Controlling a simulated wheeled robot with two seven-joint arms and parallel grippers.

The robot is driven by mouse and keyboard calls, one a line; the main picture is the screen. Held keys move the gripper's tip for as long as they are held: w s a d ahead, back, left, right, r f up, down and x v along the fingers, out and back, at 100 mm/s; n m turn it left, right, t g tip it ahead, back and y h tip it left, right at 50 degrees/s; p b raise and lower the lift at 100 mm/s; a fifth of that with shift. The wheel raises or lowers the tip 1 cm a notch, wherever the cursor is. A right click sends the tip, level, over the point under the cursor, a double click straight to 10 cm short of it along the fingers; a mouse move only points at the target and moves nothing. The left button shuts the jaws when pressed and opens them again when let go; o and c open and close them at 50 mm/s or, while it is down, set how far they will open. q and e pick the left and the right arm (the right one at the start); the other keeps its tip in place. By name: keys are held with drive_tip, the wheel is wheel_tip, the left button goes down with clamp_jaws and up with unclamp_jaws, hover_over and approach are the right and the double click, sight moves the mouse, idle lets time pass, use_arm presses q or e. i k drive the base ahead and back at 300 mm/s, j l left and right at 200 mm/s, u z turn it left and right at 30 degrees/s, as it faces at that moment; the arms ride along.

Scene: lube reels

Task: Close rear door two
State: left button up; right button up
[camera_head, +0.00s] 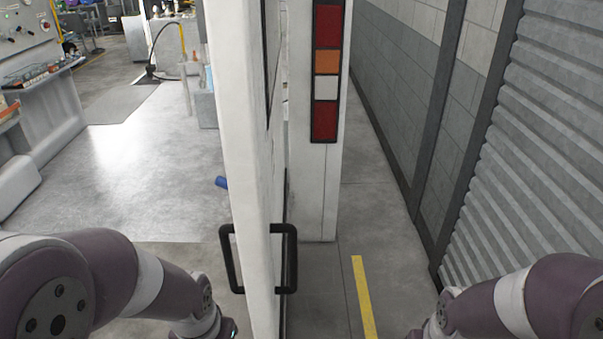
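A tall white door (246,150) stands edge-on in the middle of the view, swung open toward me. A black handle (291,258) sits low on its right face, and a matching black handle (229,258) shows on its left side. Just right of the door is a white vehicle corner post (313,190) with a red, orange and white tail light (326,75). My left arm comes in at the lower left and my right arm at the lower right, both apart from the door. Both grippers are below the frame, so their fingers are hidden.
A grey block wall (405,100) and a ribbed shutter (535,130) run along the right. A yellow floor line (363,295) lies right of the door. Open grey floor (130,180) and a workbench (40,95) are on the left. A small blue object (221,182) lies near the door.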

sight(245, 46)
drive_tip(key=i+l+u, duration=0.1)
drive_tip(key=l+u, duration=0.25)
drive_tip(key=l, duration=0.15)
drive_tip(key=l+u, duration=0.35)
drive_tip(key=l, duration=0.15)
drive_tip(key=j+z, duration=0.2)
drive_tip(key=z, duration=0.3)
drive_tip(key=j+z, duration=0.2)
drive_tip(key=z, duration=0.25)
